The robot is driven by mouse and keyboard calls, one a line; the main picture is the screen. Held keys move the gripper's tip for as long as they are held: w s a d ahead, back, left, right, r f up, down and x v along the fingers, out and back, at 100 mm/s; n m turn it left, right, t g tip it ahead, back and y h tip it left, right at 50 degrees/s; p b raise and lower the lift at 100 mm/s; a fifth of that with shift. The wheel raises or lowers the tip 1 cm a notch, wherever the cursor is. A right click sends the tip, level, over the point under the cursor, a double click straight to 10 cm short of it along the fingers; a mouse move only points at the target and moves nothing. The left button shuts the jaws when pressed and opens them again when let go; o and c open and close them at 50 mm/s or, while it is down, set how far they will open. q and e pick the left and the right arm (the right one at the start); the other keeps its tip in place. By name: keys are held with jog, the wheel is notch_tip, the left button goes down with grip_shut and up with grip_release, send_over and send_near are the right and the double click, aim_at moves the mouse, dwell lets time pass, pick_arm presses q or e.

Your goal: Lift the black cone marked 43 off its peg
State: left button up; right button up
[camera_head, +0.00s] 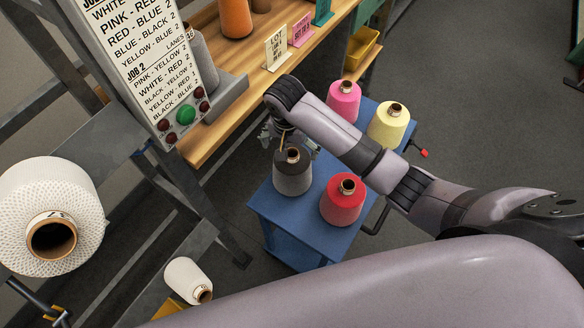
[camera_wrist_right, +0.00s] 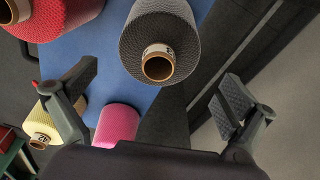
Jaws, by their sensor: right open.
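The dark grey-black cone (camera_head: 293,178) stands upright on the blue cart (camera_head: 268,203), at the cart's near left corner. It also shows large in the right wrist view (camera_wrist_right: 180,25), its brown tube end facing the camera; I cannot read the mark on its tube. My right gripper (camera_head: 288,138) is above and just behind this cone in the head view, partly hidden by its own wrist. My left gripper is not in view.
A red cone (camera_head: 342,206), a pink cone (camera_head: 343,101) and a yellow cone (camera_head: 388,127) share the cart, close around. A wooden shelf (camera_head: 215,135) with a grey cone and job board (camera_head: 150,65) stands left. A large white cone (camera_head: 85,205) is far left.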

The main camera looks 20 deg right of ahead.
aim_at(291, 153)
jog(key=f, duration=0.2)
jog(key=shift+w+d+f, duration=0.15)
jog(key=shift+w+f, duration=0.05)
jog(key=shift+f, duration=0.4)
jog(key=f, duration=0.1)
jog(key=f+p, duration=0.1)
jog(key=f, duration=0.1)
jog(key=shift+w+d+f, duration=0.15)
jog(key=shift+d+f, duration=0.2)
jog(key=shift+f, duration=0.45)
jog(key=c, duration=1.6)
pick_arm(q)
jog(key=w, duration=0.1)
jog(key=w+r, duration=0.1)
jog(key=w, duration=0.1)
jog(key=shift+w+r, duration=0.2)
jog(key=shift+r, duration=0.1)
pick_arm(e)
jog(key=shift+w+r, duration=0.1)
jog(key=shift+c, duration=0.3)
